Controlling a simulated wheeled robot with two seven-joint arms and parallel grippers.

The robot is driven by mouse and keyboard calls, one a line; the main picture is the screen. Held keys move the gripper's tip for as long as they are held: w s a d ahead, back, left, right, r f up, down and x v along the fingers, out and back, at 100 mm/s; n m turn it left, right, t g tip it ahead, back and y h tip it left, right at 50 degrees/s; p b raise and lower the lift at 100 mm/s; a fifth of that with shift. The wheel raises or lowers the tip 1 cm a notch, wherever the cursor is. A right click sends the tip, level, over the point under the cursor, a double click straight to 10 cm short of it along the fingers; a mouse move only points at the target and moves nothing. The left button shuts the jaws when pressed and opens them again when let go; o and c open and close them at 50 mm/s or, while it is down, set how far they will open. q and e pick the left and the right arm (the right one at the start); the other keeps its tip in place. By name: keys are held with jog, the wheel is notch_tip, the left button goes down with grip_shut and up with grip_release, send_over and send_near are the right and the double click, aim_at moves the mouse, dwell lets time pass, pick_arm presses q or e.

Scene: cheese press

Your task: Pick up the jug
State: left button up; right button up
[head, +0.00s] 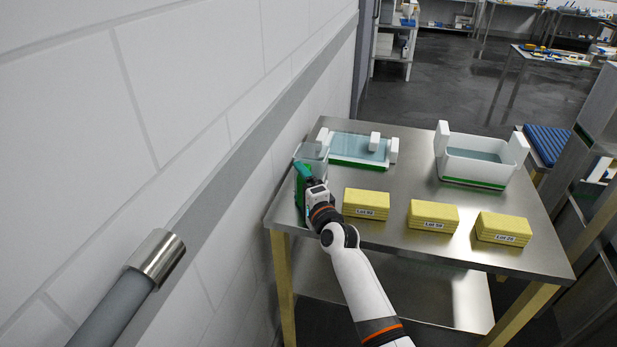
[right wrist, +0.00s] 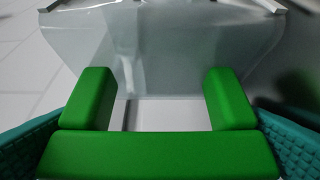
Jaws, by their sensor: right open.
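The jug (head: 313,153) is a clear container with a green handle, standing at the left end of the steel table by the wall. In the right wrist view its clear body (right wrist: 165,55) fills the top, and its thick green handle (right wrist: 160,155) crosses the bottom. My right gripper (head: 305,183) is at the handle side of the jug. Its teal fingers are open, one on each side of the handle, which lies between them. I cannot tell whether either finger touches the handle. My left gripper is not in view.
Three yellow labelled blocks, one here (head: 366,203), stand along the front of the steel table (head: 400,160). A shallow tray of bluish liquid (head: 350,146) is behind the jug, and a white tub (head: 478,168) stands at right. The wall (head: 225,200) is close on the left.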

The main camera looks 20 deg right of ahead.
jog(key=shift+c, duration=0.2)
jog(key=c, duration=0.9)
jog(key=shift+w+r, duration=0.1)
jog(key=shift+r, duration=0.15)
